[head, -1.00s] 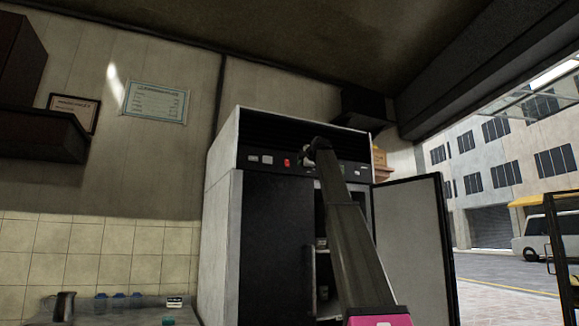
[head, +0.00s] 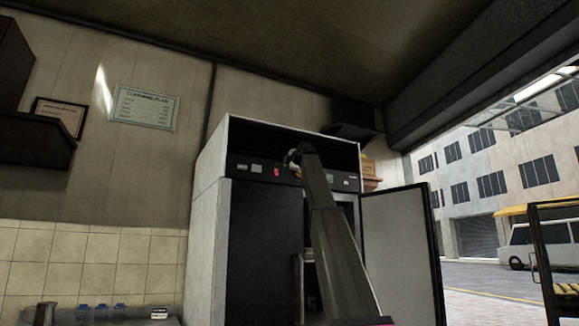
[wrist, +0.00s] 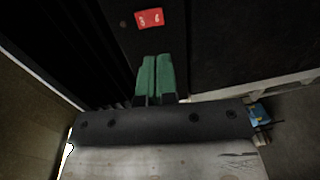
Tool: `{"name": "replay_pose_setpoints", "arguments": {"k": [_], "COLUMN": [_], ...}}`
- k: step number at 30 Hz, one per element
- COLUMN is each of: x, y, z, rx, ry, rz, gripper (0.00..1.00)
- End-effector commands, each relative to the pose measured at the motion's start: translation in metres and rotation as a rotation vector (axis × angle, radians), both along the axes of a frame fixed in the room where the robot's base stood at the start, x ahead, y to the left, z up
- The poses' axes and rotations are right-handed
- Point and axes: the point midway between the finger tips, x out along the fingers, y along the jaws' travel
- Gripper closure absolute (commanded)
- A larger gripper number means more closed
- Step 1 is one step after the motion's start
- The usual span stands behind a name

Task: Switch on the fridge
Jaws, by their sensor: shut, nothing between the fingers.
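The fridge (head: 262,240) is a tall cabinet with a dark left door that is closed. Its right door (head: 398,250) stands open. A black control panel (head: 255,169) runs across its top front, with a red switch (head: 277,172) on it. In the wrist view the red switch (wrist: 149,18) shows two white marks, just beyond my fingertips. My gripper (wrist: 155,62) has green fingers, shut together and empty, pointing at the panel a little short of the switch in the picture. In the head view my gripper (head: 292,160) is small, beside the switch, partly hidden by my arm; contact cannot be told.
The open right door juts out at the right of the fridge. A counter with a metal jug (head: 45,313) and blue-topped items (head: 100,307) is at lower left. A shelf (head: 35,140) hangs on the left wall. The street opens at right.

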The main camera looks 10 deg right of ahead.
Motion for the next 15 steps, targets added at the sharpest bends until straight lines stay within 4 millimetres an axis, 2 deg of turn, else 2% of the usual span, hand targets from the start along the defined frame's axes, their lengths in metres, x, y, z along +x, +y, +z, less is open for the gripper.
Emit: {"name": "replay_pose_setpoints", "arguments": {"k": [1,9,15], "x": [0.011,0.059,0.087], "y": [0.003,0.019,0.029], "z": [0.001,-0.006,-0.01], "rx": [0.0,0.001,0.0], "ry": [0.001,0.001,0.0], "rz": [0.001,0.002,0.001], "gripper": [1.0,1.0,1.0]}}
